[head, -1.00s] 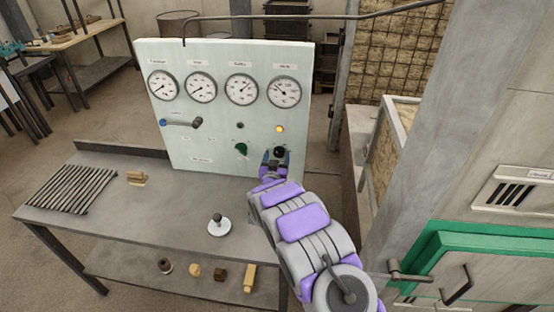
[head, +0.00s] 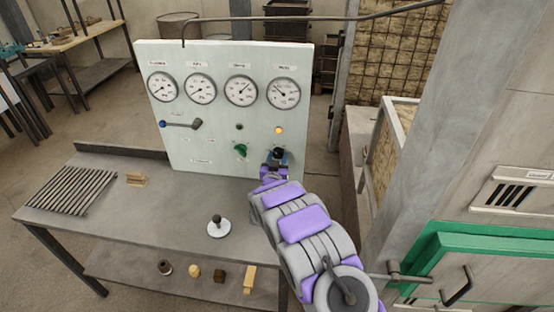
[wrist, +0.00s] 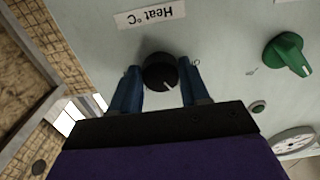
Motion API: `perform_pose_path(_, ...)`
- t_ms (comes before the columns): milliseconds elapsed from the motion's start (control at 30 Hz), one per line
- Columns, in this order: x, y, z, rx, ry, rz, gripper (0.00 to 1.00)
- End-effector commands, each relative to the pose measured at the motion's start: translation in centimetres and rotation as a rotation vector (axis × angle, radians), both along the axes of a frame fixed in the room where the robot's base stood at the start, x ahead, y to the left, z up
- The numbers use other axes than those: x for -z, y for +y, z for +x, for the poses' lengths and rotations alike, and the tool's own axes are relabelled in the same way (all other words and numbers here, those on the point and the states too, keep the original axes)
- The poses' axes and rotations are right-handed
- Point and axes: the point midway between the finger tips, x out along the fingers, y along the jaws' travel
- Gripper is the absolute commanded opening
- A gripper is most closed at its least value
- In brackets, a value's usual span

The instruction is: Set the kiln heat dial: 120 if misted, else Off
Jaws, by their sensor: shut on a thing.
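The black heat dial (wrist: 160,72) is on the pale panel (head: 221,55), beside an upside-down "Heat °C" label (wrist: 150,15) in the wrist view. Its white mark points toward the lower right there, and a "0" shows just right of the dial. My gripper (wrist: 160,80) has its two blue fingers on either side of the dial and is shut on it. In the head view my gripper (head: 277,157) is at the panel's lower right, partly covering the dial. The kiln (head: 490,240) has a green-framed door at right. I cannot read any misting.
The panel carries several gauges (head: 241,90), a lever (head: 181,124), a green knob (head: 240,150) and a lit amber lamp (head: 279,130). A white-based black-handled object (head: 218,229), rods (head: 72,190) and a wooden block (head: 136,180) are on the grey table (head: 110,220).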

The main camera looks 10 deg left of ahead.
Motion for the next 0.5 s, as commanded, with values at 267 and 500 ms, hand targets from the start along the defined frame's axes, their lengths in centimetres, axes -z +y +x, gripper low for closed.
perform_pose_path(267,-0.05,0.21,-0.03,-0.004,-0.002,0.045,0.15)
perform_pose_path(500,-0.09,0.28,-0.02,-0.004,-0.006,0.191,0.15)
